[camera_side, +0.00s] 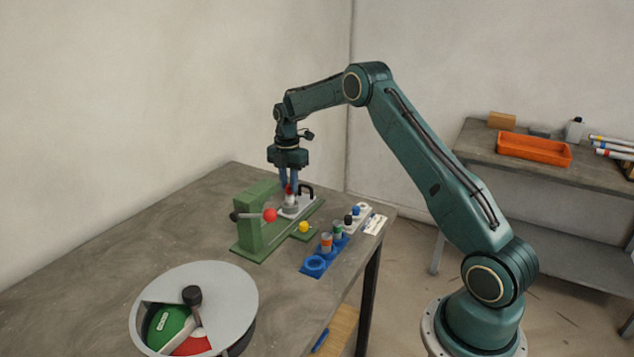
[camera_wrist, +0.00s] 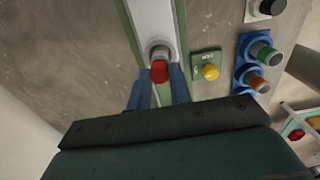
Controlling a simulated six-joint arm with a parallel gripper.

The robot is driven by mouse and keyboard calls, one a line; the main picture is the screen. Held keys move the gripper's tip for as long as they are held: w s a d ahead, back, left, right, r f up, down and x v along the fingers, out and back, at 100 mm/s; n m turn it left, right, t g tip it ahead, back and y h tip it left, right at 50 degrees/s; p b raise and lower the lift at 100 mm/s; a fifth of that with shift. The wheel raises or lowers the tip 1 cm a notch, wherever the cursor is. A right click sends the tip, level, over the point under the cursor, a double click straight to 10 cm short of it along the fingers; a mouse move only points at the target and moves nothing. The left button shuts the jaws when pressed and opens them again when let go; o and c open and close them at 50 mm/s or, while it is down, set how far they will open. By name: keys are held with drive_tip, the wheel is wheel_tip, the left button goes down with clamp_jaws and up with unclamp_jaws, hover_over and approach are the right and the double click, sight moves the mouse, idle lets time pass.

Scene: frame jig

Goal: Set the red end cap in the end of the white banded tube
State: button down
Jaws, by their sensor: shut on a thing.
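My gripper (camera_side: 289,190) points straight down over the green frame jig (camera_side: 256,222), its blue fingers shut on the red end cap (camera_side: 288,188). In the wrist view the red cap (camera_wrist: 160,72) sits between the two fingertips. Directly by it is a round grey-white piece (camera_wrist: 158,52) on the jig's white carriage (camera_wrist: 151,19). I cannot tell whether the cap touches this piece or is a little above it. The fingers and cap partly hide it, and no band on it can be made out.
A lever with a red knob (camera_side: 270,215) and a yellow button (camera_side: 303,227) are on the jig's near side. A blue rack (camera_side: 314,265) holding several coloured parts stands right. A round grey bin (camera_side: 232,290) stands in front. Banded white tubes (camera_side: 612,152) lie on the back bench.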

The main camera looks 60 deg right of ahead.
drive_tip(key=c, duration=1)
unclamp_jaws()
drive_tip(key=shift+c, duration=0.2)
drive_tip(key=shift+r, duration=0.25)
drive_tip(key=shift+r, duration=0.5)
drive_tip(key=shift+r, duration=0.15)
drive_tip(key=shift+r, duration=3.4)
